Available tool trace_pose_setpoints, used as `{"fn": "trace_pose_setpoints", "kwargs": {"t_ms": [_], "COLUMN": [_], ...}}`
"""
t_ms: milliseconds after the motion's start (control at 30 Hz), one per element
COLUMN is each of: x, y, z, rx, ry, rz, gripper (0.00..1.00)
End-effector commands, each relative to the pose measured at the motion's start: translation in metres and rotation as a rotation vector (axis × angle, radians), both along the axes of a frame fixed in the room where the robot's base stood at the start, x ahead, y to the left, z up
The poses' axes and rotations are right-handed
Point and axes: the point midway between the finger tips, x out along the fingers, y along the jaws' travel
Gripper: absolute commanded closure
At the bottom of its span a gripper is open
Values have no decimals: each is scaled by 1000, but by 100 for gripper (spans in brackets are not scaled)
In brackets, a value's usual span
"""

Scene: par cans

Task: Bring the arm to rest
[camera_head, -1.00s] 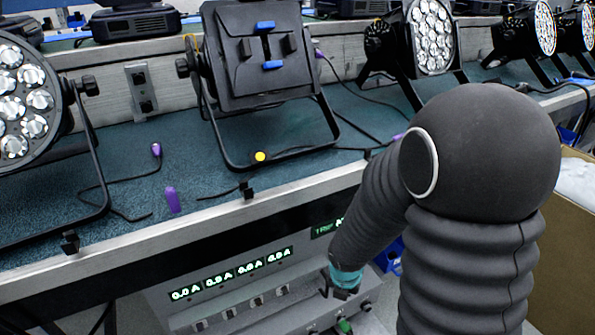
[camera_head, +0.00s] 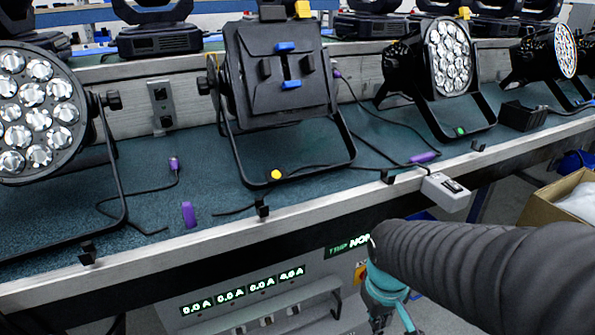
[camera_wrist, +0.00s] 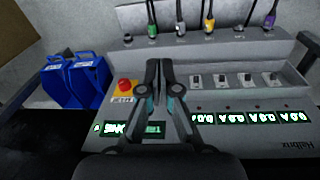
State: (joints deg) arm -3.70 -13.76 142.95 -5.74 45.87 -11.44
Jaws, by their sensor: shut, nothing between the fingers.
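My gripper (camera_head: 381,317) hangs at the lower right of the head view, in front of the bench and beside the panel with green readouts. Its tips are cut off or unclear there. In the wrist view my gripper (camera_wrist: 160,66) has its two dark fingers together with nothing between them. It points toward the grey power box (camera_wrist: 250,95), which carries several switches, and appears apart from it. A red button (camera_wrist: 124,87) on a yellow plate sits just left of the fingers. My dark ribbed arm comes in from the right in the head view.
Par cans, one seen from its back (camera_head: 285,85) and one lens-forward (camera_head: 450,55), stand on the teal-topped bench (camera_head: 150,225). A cardboard box (camera_head: 550,205) is at right. Blue bins (camera_wrist: 72,82) show in the wrist view.

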Motion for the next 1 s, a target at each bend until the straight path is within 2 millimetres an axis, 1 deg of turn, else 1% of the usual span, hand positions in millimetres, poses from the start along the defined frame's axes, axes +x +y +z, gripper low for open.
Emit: {"fn": "trace_pose_setpoints", "kwargs": {"t_ms": [33, 100, 200, 400, 500, 600, 700, 1000], "x": [-5, -12, -22, -37, -42, -46, -48, -48], "y": [0, 1, 3, 3, 1, -1, -2, -2], "z": [15, 32, 55, 98, 112, 121, 125, 126], "rx": [21, 50, 92, 145, 155, 159, 160, 160], "ry": [-38, -77, -139, -288, -349, -387, -405, -406], "rz": [-77, -169, -258, -294, -298, -300, -301, -303], "gripper": [100, 100, 100, 100, 100, 100, 100, 100]}}
